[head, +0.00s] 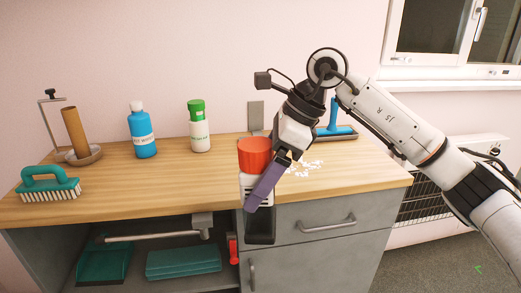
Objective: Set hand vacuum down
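The hand vacuum (257,155) has a red top, a white body and a dark lower end. It hangs upright at the counter's front edge, in front of the grey drawer. My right gripper (265,187) reaches down from the upper right with a purple finger across the vacuum's body. It appears shut on the vacuum; the other finger is hidden. White crumbs (305,168) lie on the wooden counter (195,173) to the right of the vacuum. My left gripper is not in view.
A teal brush (48,186), a roll holder (78,140), a blue bottle (141,133) and a green-capped bottle (199,130) stand on the left. A blue squeegee (336,130) is behind the crumbs. The counter's middle left is clear. An open shelf below holds a dustpan (103,262) and teal cloths (183,262).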

